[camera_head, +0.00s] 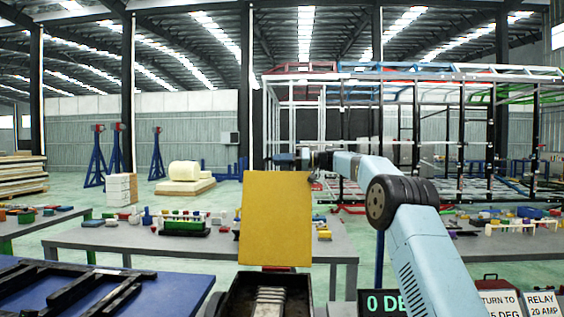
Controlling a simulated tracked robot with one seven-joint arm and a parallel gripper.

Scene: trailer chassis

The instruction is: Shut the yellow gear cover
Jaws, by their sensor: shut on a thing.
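The yellow gear cover (275,222) stands raised, nearly upright, above an open dark box (237,298) at the bottom centre. Grey ribbed metal parts (270,301) show inside the box. My light blue arm reaches in from the lower right and bends left.
A blue table with a black frame (75,287) is at lower left. A display (385,303) and sign cards (500,303) are at lower right. Grey tables (110,237) with small parts stand behind. A trailer frame (440,75) fills the back right.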

